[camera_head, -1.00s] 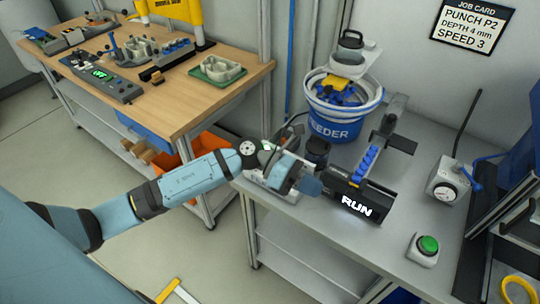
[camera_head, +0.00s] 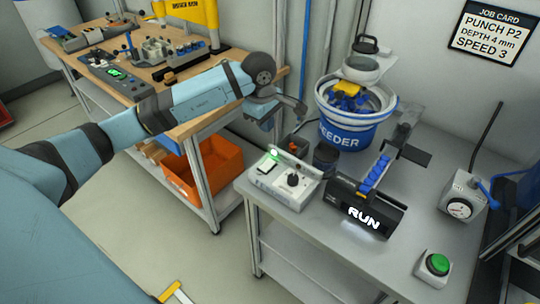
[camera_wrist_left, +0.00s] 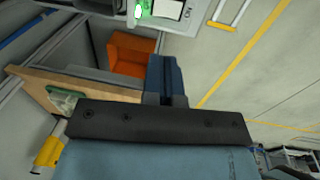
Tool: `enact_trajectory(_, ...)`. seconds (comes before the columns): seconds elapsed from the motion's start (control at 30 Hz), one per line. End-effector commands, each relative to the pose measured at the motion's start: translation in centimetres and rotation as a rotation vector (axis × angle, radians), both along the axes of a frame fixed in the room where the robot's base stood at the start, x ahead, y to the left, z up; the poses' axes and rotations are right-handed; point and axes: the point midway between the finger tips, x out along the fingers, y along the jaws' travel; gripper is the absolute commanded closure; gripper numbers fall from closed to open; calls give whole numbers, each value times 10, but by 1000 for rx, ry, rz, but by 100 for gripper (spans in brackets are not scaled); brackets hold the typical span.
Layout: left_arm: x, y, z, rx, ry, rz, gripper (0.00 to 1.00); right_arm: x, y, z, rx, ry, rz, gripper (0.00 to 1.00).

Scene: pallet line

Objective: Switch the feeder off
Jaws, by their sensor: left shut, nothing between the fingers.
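The feeder (camera_head: 341,134) is a blue bowl with a white rim and blue parts inside, on the grey bench. A pale control box (camera_head: 270,190) stands at the bench's left end, with a lit green lamp (camera_head: 274,153), a pale switch (camera_head: 268,167) and a black knob (camera_head: 293,180). I cannot tell the switch's position. The lamp and part of the box show at the top of the left wrist view (camera_wrist_left: 139,12). My left gripper (camera_head: 264,119) is above and behind the box, apart from it. Its blue fingers (camera_wrist_left: 165,72) are shut and empty. My right gripper is not in view.
A lit RUN sign (camera_head: 364,217) stands at the bench front, below the chute of blue parts (camera_head: 375,174). A green button (camera_head: 436,263) and a dial gauge (camera_head: 459,208) are to the right. An orange bin (camera_head: 205,172) is under the wooden table (camera_head: 185,118).

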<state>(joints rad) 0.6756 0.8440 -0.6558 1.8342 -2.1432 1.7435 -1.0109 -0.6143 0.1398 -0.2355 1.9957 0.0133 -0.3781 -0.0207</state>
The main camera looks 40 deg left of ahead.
Motion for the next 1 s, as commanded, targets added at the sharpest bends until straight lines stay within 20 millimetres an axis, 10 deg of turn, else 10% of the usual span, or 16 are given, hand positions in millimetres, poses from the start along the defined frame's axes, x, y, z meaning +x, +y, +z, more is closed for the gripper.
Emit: enact_trajectory(1.0, 17, -2, -139, -3, 0, 1, 100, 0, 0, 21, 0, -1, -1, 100)
